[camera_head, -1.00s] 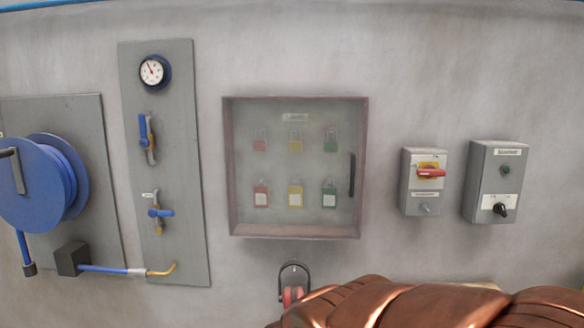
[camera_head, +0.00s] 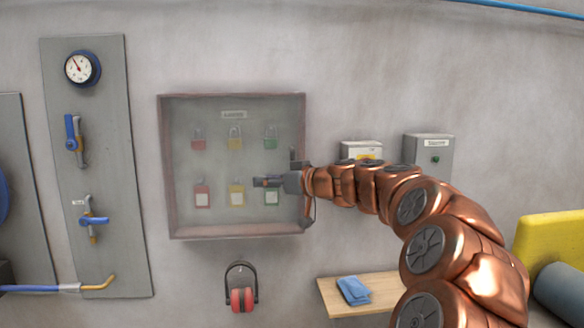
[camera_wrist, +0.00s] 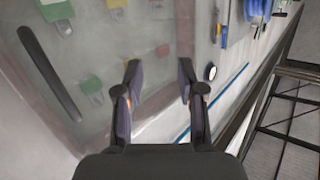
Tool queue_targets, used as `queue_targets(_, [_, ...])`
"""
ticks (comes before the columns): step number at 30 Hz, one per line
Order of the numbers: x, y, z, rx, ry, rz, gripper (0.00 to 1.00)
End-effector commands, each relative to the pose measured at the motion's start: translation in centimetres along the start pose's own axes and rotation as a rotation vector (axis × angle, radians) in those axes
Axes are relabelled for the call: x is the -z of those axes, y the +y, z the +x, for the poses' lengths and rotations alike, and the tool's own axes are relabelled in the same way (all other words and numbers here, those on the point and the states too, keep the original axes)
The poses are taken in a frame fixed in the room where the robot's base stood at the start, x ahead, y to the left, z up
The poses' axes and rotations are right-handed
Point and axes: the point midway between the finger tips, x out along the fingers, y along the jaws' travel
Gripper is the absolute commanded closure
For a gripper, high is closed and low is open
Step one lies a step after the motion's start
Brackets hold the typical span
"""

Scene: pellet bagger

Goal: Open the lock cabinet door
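The lock cabinet (camera_head: 166,170) is a reddish-framed wall box with a clear door, and the door looks closed. Red, yellow and green padlocks show behind it in two rows. The dark upright door handle (camera_head: 293,157) is at the door's right side, partly hidden by my gripper. My gripper (camera_head: 260,182) is in front of the door's lower right part, its fingers pointing left. In the wrist view my gripper (camera_wrist: 160,82) is open, with nothing between its fingers. The handle (camera_wrist: 48,72) lies left of both fingers there, outside the gap.
Red ear muffs (camera_head: 242,298) hang below the cabinet. A wooden shelf (camera_head: 385,285) with a blue cloth (camera_head: 354,290) is at lower right. Two grey switch boxes (camera_head: 430,152) are right of the cabinet, partly behind my arm. A gauge and valve panel (camera_head: 125,230) stands left.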

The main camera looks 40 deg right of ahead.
Motion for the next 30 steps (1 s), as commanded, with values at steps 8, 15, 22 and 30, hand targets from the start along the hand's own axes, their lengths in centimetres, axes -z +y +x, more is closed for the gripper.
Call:
queue_targets(8, [3.0, 10.2, -5.7, -0.195, 0.149, -0.075, 0.61])
queue_targets(15, [3.7, 11.1, -4.2, -0.207, 0.155, -0.082, 0.61])
queue_targets(22, [4.2, 11.7, -0.9, -0.206, 0.155, -0.081, 0.61])
queue_targets(30, [4.4, 12.1, 1.1, -0.206, 0.155, -0.080, 0.61])
